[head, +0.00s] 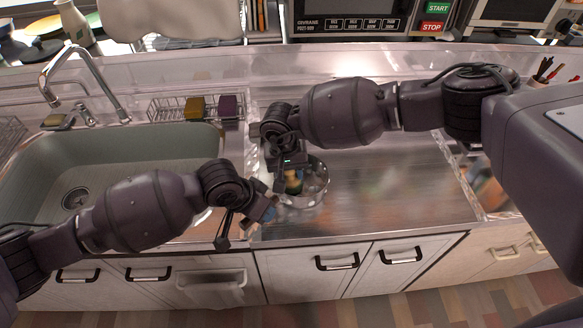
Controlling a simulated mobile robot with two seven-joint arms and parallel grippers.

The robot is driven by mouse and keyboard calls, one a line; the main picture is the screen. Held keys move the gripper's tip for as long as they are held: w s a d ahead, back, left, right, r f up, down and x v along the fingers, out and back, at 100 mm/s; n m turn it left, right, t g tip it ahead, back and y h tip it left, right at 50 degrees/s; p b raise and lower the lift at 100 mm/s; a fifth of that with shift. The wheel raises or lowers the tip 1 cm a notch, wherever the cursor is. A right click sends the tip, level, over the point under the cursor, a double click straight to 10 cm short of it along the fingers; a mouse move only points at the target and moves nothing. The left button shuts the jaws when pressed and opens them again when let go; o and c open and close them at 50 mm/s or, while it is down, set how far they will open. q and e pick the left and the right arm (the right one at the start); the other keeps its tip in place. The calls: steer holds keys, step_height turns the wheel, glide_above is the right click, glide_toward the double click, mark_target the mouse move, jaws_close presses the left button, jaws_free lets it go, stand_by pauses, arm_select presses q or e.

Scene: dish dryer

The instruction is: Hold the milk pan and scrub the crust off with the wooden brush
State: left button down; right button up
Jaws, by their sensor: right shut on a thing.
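A shiny round metal milk pan (318,188) stands on the steel counter, just right of the sink. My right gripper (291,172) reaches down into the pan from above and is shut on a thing. A dark and tan piece, probably the wooden brush (294,184), shows below its fingers inside the pan; the gripper hides most of it. My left gripper (244,228) is at the counter's front edge, left of the pan, with its fingers spread apart. One blue-tipped finger is close to the pan's left side; I cannot tell if they touch. The crust and pan handle cannot be made out.
The sink (150,150) with its tap (85,85) lies to the left. A wire rack (170,108) holds a yellow sponge (195,108) and a purple sponge (231,107). The steel counter (400,200) right of the pan is clear. A microwave (370,22) stands at the back.

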steer(key=shift+s+d, duration=0.3)
steer(key=shift+s, duration=0.55)
steer(key=shift+s+d, duration=0.3)
steer(key=shift+d, duration=0.4)
steer(key=shift+d, duration=0.15)
steer(key=shift+w+d, duration=0.25)
steer(key=shift+d, duration=0.45)
steer(key=shift+w+a, duration=0.8)
steer(key=shift+w, duration=0.05)
steer(key=shift+r, duration=0.1)
